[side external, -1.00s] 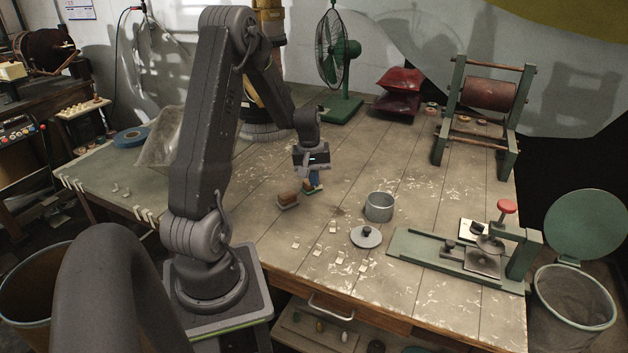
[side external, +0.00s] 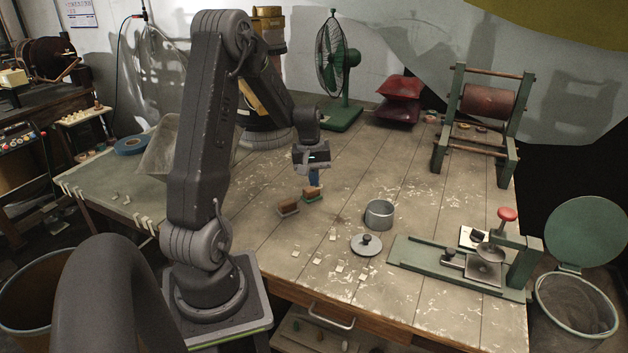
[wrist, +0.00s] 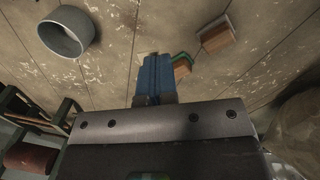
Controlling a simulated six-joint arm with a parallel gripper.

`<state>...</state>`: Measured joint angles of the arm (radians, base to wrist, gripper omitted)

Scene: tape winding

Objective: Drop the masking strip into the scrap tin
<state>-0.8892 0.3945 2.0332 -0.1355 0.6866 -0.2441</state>
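The scrap tin seems to be the grey open round tin (side external: 379,214) right of my gripper (side external: 314,184). It also shows at the upper left of the wrist view (wrist: 67,32). My gripper's blue fingers (wrist: 155,62) lie side by side, shut, with nothing visible between them. They hang just above a green-based block (side external: 313,194), which they partly cover in the wrist view (wrist: 181,65). Several small pale strips, such as this strip (side external: 338,268), lie on the front of the table. I cannot tell which is the masking strip.
A brown block (side external: 288,208) sits left of the green-based one. A knobbed lid (side external: 366,245) lies in front of the tin. A green press (side external: 470,262) stands front right and a roller stand (side external: 487,105) back right. A green fan (side external: 338,55) stands behind. Table between is mostly clear.

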